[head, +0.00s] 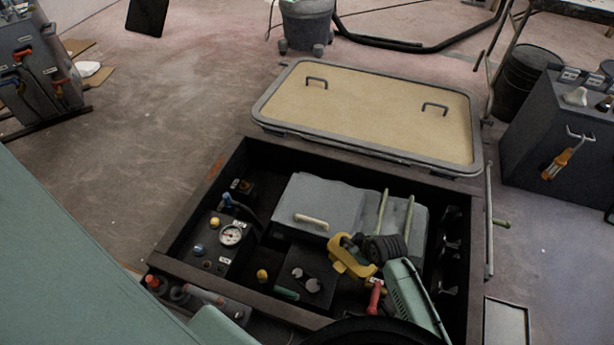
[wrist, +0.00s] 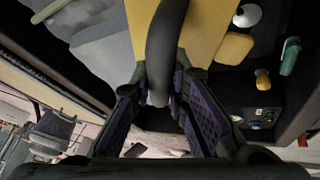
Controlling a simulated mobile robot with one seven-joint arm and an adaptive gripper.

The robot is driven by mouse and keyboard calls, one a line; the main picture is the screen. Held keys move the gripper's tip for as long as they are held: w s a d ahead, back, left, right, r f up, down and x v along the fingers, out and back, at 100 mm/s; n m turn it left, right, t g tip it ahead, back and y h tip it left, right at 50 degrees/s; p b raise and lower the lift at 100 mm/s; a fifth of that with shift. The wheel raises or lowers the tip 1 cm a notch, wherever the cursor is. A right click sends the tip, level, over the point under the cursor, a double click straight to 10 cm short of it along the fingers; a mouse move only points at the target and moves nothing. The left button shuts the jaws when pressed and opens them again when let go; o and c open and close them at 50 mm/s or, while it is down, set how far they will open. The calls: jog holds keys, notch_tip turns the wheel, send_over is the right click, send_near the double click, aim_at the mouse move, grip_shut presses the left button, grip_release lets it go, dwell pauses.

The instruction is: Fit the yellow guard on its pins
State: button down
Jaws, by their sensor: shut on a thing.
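The yellow guard (head: 346,262) is over the right part of the open engine bay in the head view. It fills the top middle of the wrist view (wrist: 208,28). My gripper (wrist: 165,82) is shut on the guard's dark curved handle (wrist: 166,42), which runs between the two fingers. In the head view my arm comes from the lower right and partly covers the guard. Left of the guard, two pale round parts (head: 305,279) sit on a dark block low in the bay. I cannot make out the pins, nor whether the guard touches anything below.
A grey engine box (head: 320,205) with a pale handle stands behind the guard. A gauge panel (head: 230,236) is at the bay's left. A yellow knob (head: 262,275), a green part (head: 287,294) and a red handle (head: 375,297) are nearby. The hatch lid (head: 370,105) lies behind the bay.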

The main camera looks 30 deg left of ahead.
jog(key=s+a+r+n+g+y+p, duration=0.1)
jog(key=s+a+r+n+g+p, duration=0.1)
jog(key=s+a+n+p, duration=0.55)
jog(key=s+a+f+m+b, duration=0.2)
jog(key=a+f+b, duration=0.1)
jog(key=f+b, duration=0.5)
notch_tip(320, 180, down, 2)
jog(key=shift+s+a+f, duration=0.15)
jog(key=shift+s, duration=0.2)
jog(key=shift+f, duration=0.15)
jog(key=shift+f+b, duration=2.25)
jog(key=shift+f, duration=0.1)
jog(key=c, duration=1.5)
grip_release()
jog(key=shift+o, duration=0.2)
jog(key=v, duration=1.2)
jog(key=shift+w, duration=0.15)
